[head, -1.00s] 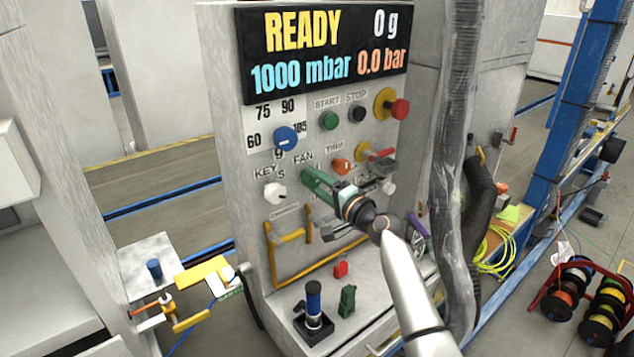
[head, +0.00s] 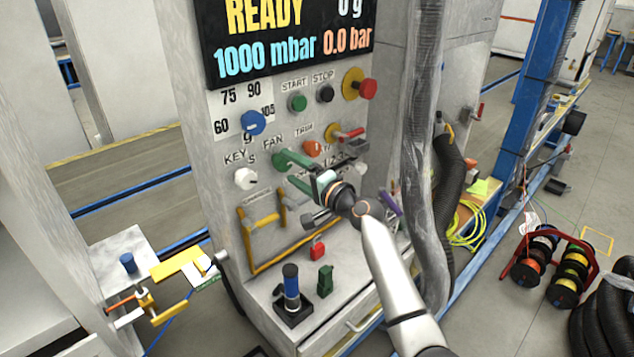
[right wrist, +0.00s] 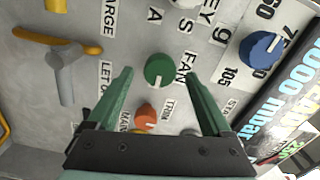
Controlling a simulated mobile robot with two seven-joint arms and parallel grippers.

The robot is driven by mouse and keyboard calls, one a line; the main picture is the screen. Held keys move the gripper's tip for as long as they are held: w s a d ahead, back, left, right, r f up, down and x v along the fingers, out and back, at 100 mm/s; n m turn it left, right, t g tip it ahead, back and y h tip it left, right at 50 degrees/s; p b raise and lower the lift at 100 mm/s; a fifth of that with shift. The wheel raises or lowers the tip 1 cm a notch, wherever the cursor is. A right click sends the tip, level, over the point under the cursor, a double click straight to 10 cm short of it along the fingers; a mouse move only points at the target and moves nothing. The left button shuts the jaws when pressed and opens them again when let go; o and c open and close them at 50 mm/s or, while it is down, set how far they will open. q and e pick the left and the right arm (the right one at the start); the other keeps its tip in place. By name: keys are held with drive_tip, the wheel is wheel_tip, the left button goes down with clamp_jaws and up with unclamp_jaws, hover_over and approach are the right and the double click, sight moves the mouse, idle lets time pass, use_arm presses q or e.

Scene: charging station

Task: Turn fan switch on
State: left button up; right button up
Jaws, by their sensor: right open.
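The fan switch is a round green knob (head: 279,161) under the FAN label on the grey panel. It also shows in the right wrist view (right wrist: 158,70), with a light mark at its lower rim. My right gripper (head: 288,168) is open, with green fingers pointing at the panel. In the right wrist view the knob appears between the two fingertips, with a gap on each side. In the head view a finger partly overlaps the knob. I cannot tell how far the tips are from the panel. My left gripper is not in view.
Close around are the white key knob (head: 245,179), the blue dial (head: 253,122), the orange trim knob (head: 312,148) and the green start button (head: 297,102). A grey hose (head: 425,120) hangs right of the panel.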

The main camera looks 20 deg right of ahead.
drive_tip(key=v, duration=1)
drive_tip(key=shift+s+b, duration=0.25)
drive_tip(key=shift+b, duration=0.05)
drive_tip(key=shift+d, duration=0.1)
drive_tip(key=s+a+f+n+g+h, duration=0.25)
drive_tip(key=s+f, duration=0.35)
drive_tip(key=f, duration=0.5)
drive_tip(key=s+a+f+n+g+h, duration=0.15)
drive_tip(key=s+f+n, duration=0.35)
drive_tip(key=f, duration=0.6)
drive_tip(key=s+a+f+n+g, duration=0.1)
drive_tip(key=s+a+f+n, duration=0.1)
drive_tip(key=s+f, duration=0.3)
drive_tip(key=s+a+f+n+g, duration=0.2)
drive_tip(key=s+f+n, duration=0.2)
drive_tip(key=s, duration=1)
wheel_tip(320, 180, down, 2)
drive_tip(key=shift+a+f+n+g, duration=0.15)
drive_tip(key=shift+a+n+g, duration=0.15)
drive_tip(key=shift+n, duration=0.05)
